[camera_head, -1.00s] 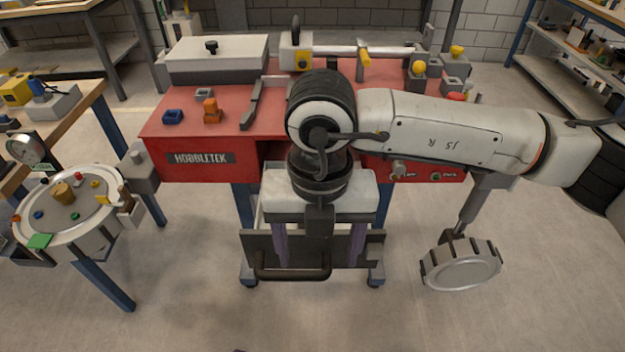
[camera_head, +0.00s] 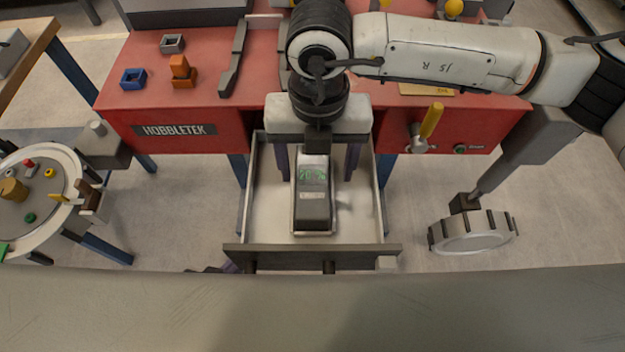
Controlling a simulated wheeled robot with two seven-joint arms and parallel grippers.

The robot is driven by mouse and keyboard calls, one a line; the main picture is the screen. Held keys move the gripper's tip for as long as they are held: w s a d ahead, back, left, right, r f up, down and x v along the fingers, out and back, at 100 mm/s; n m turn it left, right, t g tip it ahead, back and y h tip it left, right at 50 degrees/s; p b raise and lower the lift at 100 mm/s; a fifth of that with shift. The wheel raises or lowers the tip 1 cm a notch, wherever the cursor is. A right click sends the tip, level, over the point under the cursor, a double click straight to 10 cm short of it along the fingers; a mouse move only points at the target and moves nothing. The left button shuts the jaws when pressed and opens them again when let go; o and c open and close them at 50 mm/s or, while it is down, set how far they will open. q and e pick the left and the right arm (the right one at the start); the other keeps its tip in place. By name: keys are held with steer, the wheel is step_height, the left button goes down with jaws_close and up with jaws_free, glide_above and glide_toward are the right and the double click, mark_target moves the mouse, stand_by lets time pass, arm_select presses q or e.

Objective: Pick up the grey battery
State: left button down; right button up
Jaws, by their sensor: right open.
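The grey battery (camera_head: 313,213) stands in the pulled-out drawer (camera_head: 262,205) under the red bench. It is dark grey with a lighter top, and a green readout like "20 %" faces me. My right gripper (camera_head: 318,176) points down over the drawer, above the rear part of the battery. Its two purple fingers are wide apart, one to each side of the battery, with a visible gap on both sides. I cannot tell how deep the fingertips reach. The palm hides the battery's far end. My left gripper is not in view.
The drawer's dark front panel (camera_head: 315,256) and pale side walls surround the battery, with bare floor beside it. The red bench (camera_head: 215,112) carries blue, orange and grey blocks. A yellow-handled lever (camera_head: 431,122) is on its front. A round table (camera_head: 35,200) stands at left.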

mark_target(312, 179)
steer(key=shift+w+a+f+p, duration=0.1)
steer(key=shift+a+f+p, duration=0.1)
steer(key=shift+f, duration=1.2)
steer(key=shift+w+a+f+p, duration=0.1)
steer(key=shift+a+f, duration=0.05)
steer(key=shift+f, duration=1.2)
steer(key=c, duration=1.7)
steer(key=shift+r, duration=0.15)
jaws_close()
